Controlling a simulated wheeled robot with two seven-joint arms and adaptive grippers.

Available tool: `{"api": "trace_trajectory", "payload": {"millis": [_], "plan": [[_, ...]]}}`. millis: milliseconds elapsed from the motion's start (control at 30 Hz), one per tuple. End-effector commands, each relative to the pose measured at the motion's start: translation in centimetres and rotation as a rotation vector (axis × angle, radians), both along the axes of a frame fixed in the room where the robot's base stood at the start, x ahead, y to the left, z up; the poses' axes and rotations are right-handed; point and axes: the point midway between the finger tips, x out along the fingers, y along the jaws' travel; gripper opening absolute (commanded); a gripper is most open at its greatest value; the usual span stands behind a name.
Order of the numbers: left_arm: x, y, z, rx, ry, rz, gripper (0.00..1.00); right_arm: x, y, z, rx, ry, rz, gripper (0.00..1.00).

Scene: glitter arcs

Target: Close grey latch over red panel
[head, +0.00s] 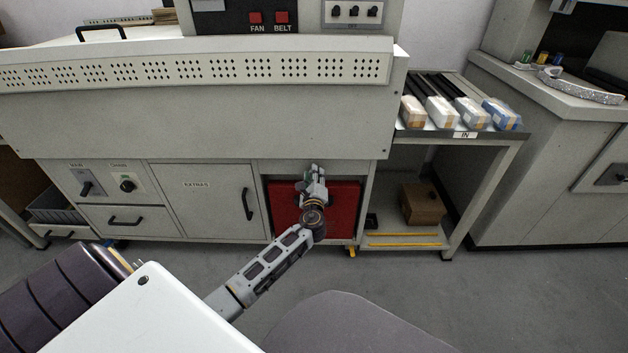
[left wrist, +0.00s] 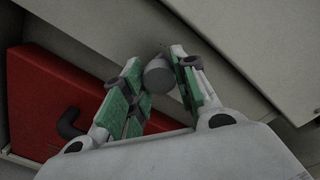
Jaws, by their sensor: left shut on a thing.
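The red panel (head: 345,208) is set in the lower front of the grey machine, below its overhanging body. It also fills the left of the left wrist view (left wrist: 40,85), with a black handle (left wrist: 70,125) on it. My left gripper (head: 316,170) is in front of the panel's top edge. In the left wrist view its green-padded fingers (left wrist: 156,60) are shut on a small round grey piece, which looks like the grey latch (left wrist: 158,77), just above the panel's edge. In the head view my gripper hides the latch. My right gripper is not in view.
The EXTRAS door (head: 198,200) with its black handle is left of the panel. A side table (head: 430,133) with several wrapped packs stands right, with a brown box (head: 422,205) on its lower shelf. The machine body (head: 200,125) overhangs the panel. The floor (head: 480,290) at right is clear.

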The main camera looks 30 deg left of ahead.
Motion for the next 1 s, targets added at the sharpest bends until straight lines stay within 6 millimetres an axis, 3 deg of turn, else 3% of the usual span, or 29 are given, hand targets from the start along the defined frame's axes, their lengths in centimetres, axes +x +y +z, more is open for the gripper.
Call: {"api": "trace_trajectory", "payload": {"millis": [300, 833, 867, 1000], "plan": [[-0.02, 0.02, -0.1, -0.139, -0.084, 0.001, 0.0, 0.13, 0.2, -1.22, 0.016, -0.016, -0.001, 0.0], [-0.02, 0.02, -0.03, -0.168, -0.101, 0.001, 0.0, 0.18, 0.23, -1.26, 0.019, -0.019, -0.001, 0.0], [-0.02, 0.02, -0.03, -0.168, -0.101, 0.001, 0.3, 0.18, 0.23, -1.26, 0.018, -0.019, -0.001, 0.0], [-0.02, 0.01, -0.02, -0.167, -0.101, 0.001, 0.48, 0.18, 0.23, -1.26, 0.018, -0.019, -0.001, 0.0]]}}
